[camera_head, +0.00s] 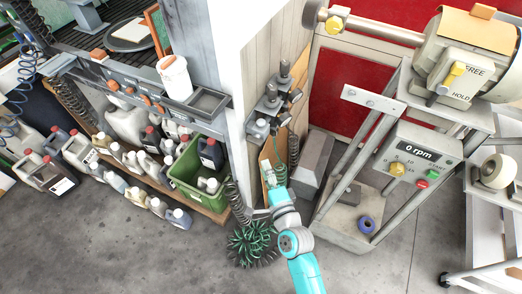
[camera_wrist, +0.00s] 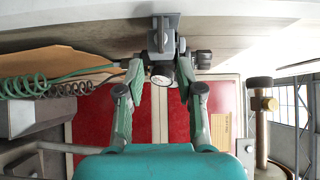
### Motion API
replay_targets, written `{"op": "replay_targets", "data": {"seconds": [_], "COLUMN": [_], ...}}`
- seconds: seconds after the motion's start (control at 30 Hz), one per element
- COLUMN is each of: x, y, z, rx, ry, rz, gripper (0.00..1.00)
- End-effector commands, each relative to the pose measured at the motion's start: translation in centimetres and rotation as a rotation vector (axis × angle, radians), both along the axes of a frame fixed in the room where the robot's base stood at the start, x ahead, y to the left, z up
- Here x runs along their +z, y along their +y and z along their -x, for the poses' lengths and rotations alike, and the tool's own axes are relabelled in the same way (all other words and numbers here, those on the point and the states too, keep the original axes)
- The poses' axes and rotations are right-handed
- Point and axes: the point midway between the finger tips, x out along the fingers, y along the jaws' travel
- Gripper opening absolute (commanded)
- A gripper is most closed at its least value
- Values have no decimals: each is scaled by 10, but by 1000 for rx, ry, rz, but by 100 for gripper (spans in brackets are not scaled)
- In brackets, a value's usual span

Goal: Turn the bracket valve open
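Grey fittings with dark knobs and gauges (camera_head: 270,100) sit on a bracket on the narrow wall beside the machine. In the wrist view, a dark grey valve body (camera_wrist: 161,35) hangs from a pale surface at the top, with a round pale-faced end below and a ribbed knob (camera_wrist: 203,60) to its right. I cannot tell which part is the valve's turning handle. My gripper (camera_wrist: 162,78) is open, its two fingers on either side of the round end; contact cannot be told. In the head view my gripper (camera_head: 271,172) is below the bracket fittings.
A green coiled hose (camera_wrist: 40,85) runs left of the valve, by a brown board. The machine (camera_head: 465,60) with a 0 rpm panel (camera_head: 412,160) stands right. A green crate (camera_head: 185,175) and several bottles stand left.

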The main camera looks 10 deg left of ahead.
Motion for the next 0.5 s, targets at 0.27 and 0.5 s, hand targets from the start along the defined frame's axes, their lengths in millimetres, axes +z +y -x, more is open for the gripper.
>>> {"op": "replay_targets", "data": {"seconds": [0.27, 0.5], "x": [2, 2], "y": [12, 29], "z": [-23, -61], "rx": [3, 2], "ry": [-1, -1], "rz": [-7, -6], "gripper": [36, 36]}}
